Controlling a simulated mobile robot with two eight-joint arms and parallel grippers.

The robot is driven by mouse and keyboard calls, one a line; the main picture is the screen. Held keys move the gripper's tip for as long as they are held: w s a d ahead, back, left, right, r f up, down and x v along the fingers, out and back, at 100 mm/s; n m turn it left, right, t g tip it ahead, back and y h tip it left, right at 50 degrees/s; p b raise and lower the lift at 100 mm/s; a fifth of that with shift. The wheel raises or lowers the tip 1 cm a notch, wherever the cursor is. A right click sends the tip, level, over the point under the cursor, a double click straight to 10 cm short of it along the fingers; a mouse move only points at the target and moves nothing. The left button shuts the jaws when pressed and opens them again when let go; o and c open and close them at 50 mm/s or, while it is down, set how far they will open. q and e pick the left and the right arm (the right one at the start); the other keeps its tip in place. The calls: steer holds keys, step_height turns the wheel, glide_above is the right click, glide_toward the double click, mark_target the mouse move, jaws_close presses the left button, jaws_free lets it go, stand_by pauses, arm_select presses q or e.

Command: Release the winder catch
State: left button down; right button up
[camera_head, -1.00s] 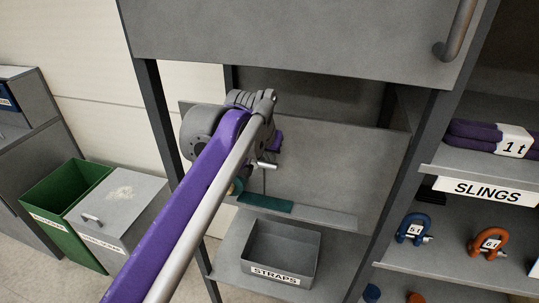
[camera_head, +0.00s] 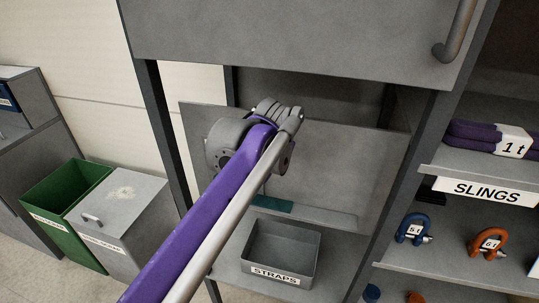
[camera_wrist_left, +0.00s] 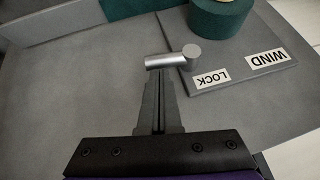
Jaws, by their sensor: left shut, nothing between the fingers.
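The winder catch is a short silver lever (camera_wrist_left: 168,60) in the left wrist view. Its round end lies at the edge of a grey plate (camera_wrist_left: 245,72) bearing the labels LOCK (camera_wrist_left: 211,78) and WIND (camera_wrist_left: 266,58). A teal strap roll (camera_wrist_left: 220,16) sits on the plate. My left gripper (camera_wrist_left: 158,80) is shut and empty, its fingertips right beside the lever; I cannot tell if they touch. In the head view my left wrist hides the catch, the roll and the fingers. My right gripper is not in view.
A teal strap (camera_head: 272,204) lies on a grey ledge (camera_head: 330,217) above the STRAPS bin (camera_head: 295,250). A cabinet post (camera_head: 405,190) and sling shelves (camera_head: 470,180) stand to the right. Green (camera_head: 60,200) and grey (camera_head: 118,215) bins stand left.

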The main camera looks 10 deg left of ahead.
arm_select(q)
steer(key=f+m+y, duration=0.1)
steer(key=y, duration=0.1)
steer(key=f+m+y+b, duration=0.1)
steer(key=f+y, duration=0.1)
steer(key=y, duration=0.1)
steer(key=f+t+y, duration=0.1)
steer(key=y, duration=0.1)
steer(key=shift+d+f+m, duration=0.4)
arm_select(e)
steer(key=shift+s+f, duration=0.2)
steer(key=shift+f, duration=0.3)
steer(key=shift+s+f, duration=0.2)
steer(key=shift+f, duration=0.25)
arm_select(q)
steer(key=shift+f, duration=0.15)
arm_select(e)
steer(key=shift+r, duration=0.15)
